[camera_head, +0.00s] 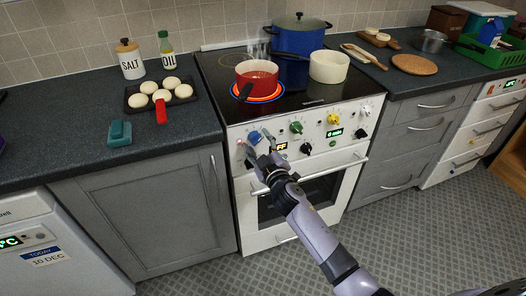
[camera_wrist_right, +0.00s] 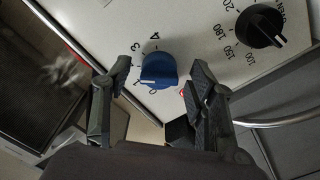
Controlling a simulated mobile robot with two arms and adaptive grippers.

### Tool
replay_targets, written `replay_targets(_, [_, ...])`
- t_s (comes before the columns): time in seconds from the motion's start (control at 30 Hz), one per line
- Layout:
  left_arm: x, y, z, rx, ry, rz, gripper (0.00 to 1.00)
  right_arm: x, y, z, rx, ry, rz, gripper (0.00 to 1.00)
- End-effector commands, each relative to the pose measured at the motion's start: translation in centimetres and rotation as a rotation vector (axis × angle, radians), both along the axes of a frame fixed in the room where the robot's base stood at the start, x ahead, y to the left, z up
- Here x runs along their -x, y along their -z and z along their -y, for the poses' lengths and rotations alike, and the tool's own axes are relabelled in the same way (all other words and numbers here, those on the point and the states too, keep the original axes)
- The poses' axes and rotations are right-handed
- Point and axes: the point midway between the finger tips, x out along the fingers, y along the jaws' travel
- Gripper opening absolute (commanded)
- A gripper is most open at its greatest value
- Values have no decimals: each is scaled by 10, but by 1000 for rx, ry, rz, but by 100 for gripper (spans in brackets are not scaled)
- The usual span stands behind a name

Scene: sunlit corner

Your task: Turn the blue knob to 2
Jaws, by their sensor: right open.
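The blue knob (camera_head: 254,137) is at the left of the white stove's front panel. In the right wrist view the blue knob (camera_wrist_right: 158,70) sits between the two fingers, with gaps on both sides. Printed marks 4, 3, 0 and 1 show around it; I cannot make out a 2. A pale mark shows on the knob's lower part, but its exact setting is unclear. My right gripper (camera_head: 256,143) is open in front of the knob; its fingers (camera_wrist_right: 161,68) also show in the right wrist view. My left gripper is not in view.
A black knob (camera_wrist_right: 262,26) with temperature marks is beside the blue one. Green (camera_head: 296,127) and yellow (camera_head: 334,119) knobs are further right. The oven door handle (camera_head: 320,171) runs below the panel. A red pot (camera_head: 257,77) stands on a glowing burner above.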

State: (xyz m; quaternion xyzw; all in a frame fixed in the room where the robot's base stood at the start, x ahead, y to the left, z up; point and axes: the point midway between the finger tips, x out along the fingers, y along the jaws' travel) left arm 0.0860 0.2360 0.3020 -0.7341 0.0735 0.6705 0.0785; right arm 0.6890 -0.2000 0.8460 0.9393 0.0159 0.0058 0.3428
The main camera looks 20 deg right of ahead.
Motion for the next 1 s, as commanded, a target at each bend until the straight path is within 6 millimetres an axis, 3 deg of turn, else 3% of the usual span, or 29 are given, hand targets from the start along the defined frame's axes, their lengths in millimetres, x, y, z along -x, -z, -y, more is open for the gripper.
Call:
replay_targets(0.6, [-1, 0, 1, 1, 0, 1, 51, 105, 2, 3, -2, 0, -3, 52])
replay_targets(1.0, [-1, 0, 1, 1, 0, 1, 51, 116, 0, 4, 0, -1, -1, 52])
